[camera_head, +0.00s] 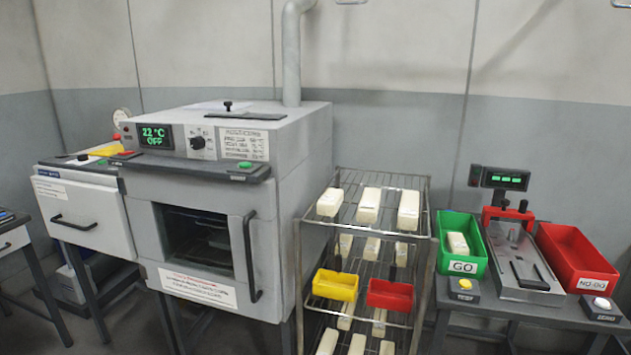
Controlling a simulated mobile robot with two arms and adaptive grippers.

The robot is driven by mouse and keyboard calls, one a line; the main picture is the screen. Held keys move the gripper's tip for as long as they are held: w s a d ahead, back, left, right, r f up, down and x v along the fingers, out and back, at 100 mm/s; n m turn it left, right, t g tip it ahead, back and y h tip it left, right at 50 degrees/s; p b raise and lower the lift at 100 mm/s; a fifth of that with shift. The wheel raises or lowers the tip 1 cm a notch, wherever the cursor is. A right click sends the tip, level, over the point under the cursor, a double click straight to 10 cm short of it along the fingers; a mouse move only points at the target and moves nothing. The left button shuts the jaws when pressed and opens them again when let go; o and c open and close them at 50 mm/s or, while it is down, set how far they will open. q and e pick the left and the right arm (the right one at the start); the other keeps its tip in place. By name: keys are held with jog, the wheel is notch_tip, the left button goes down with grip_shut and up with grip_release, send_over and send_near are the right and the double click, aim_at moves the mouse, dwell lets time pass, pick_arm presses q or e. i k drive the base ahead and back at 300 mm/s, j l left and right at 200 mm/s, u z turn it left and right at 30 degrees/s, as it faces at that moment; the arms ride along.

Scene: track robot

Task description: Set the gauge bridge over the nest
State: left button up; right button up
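A gauge station stands on the table at the right. A red bar with black knobs (508,213), which looks like the gauge bridge, sits across the back end of a grey metal base (492,273). A dark, slot-like feature (526,272), which may be the nest, lies on the front part of this base. I cannot tell its exact shape at this size. The red bar is behind this front part, not over it. A display with green digits (505,179) stands behind the bar. Neither of my grippers is in view.
A green GO bin (447,265) holding pale blocks and a red NO-GO bin (590,275) flank the gauge station closely. Small button boxes (465,290) sit at the table front. A wire rack (428,262) with pale blocks stands left, beside a grey oven (300,175).

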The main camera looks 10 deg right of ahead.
aim_at(528, 218)
jog(key=z, duration=1.45)
jog(key=i+l+u, duration=0.1)
jog(key=l, duration=0.2)
